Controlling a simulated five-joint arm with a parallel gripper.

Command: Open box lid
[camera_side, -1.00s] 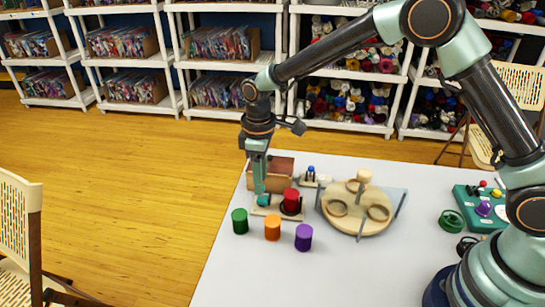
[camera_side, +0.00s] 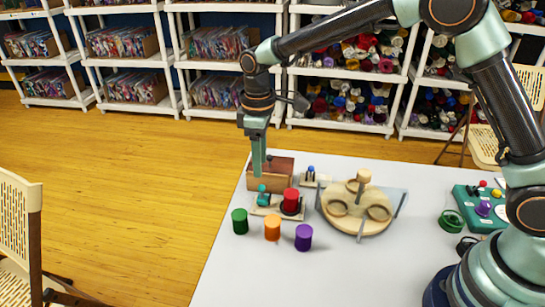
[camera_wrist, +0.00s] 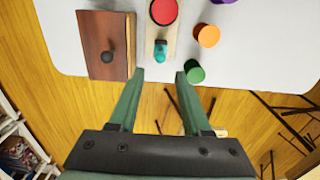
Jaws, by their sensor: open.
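The brown wooden box (camera_side: 268,182) stands at the table's far left corner. In the wrist view its reddish-brown lid (camera_wrist: 92,35) lies over the top, with a dark round knob (camera_wrist: 108,57) on it; the lid looks closed. My gripper (camera_side: 257,174) points down in front of the box's left part in the side view. In the wrist view my gripper (camera_wrist: 159,74) is open and empty, with the fingertips right of the box and near the teal piece (camera_wrist: 160,51), apart from the knob.
The teal piece and a red cylinder (camera_side: 291,199) stand on a pale wooden base beside the box. Green (camera_side: 239,221), orange (camera_side: 272,227) and purple (camera_side: 303,237) cylinders stand in front. A round wooden tray (camera_side: 358,225) is to the right. The table edge is close on the left.

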